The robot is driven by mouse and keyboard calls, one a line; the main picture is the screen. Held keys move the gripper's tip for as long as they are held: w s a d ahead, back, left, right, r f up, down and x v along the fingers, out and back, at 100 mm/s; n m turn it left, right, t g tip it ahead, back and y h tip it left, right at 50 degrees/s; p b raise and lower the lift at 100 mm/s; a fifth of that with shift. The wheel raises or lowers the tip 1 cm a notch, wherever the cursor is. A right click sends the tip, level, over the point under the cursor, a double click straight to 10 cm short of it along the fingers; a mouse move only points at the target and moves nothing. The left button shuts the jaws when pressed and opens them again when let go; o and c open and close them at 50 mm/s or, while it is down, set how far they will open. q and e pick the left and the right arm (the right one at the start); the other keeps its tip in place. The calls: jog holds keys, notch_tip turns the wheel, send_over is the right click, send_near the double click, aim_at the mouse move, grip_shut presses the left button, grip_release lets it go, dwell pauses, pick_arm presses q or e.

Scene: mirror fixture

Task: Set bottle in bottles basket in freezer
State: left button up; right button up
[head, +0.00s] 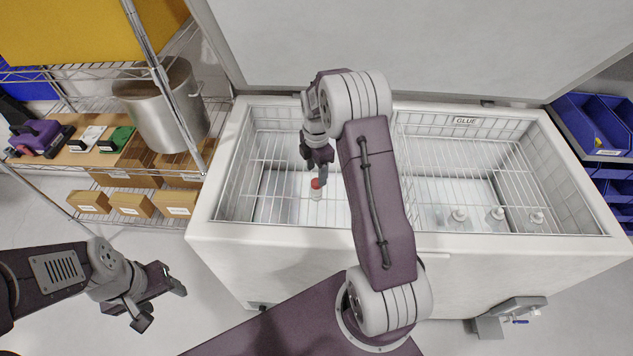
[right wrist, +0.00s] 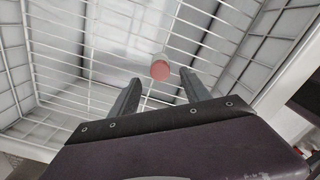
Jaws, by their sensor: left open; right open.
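A small white bottle with a red cap (head: 316,190) stands in the left wire basket (head: 258,150) of the open chest freezer (head: 290,238). My right gripper (head: 318,180) is above this bottle, inside the freezer opening. In the right wrist view the red cap (right wrist: 160,72) lies between and just beyond the fingertips of my open right gripper (right wrist: 160,92). Whether the fingers touch it cannot be told. The right basket (head: 450,160) carries a GLUE label and holds several clear bottles (head: 497,214). My left gripper (head: 160,308) is open and empty, outside the freezer at lower left.
The freezer lid (head: 420,45) is raised at the back. A wire shelf with a steel pot (head: 165,105), boxes (head: 132,204) and tools stands at left. Blue bins (head: 600,125) are at right. A bracket-like fixture (head: 508,315) sits at the freezer's front right.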

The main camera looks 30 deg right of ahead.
jog(key=shift+r, duration=1.4)
jog(key=s+a+m, duration=0.3)
jog(key=s+m, duration=0.3)
jog(key=s+a+r+m, duration=0.1)
jog(key=s+a+m, duration=0.3)
jog(key=s+m, duration=0.1)
jog(key=s+a+r+m+t, duration=0.1)
jog(key=s+a+m, duration=0.2)
jog(key=s+m, duration=0.3)
jog(key=shift+s+a+r+m, duration=0.25)
jog(key=shift+s+a+m, duration=0.05)
jog(key=shift+s+a, duration=0.1)
jog(key=shift+s+f+m, duration=0.1)
jog(key=shift+s+m, duration=0.2)
jog(key=shift+m, duration=0.2)
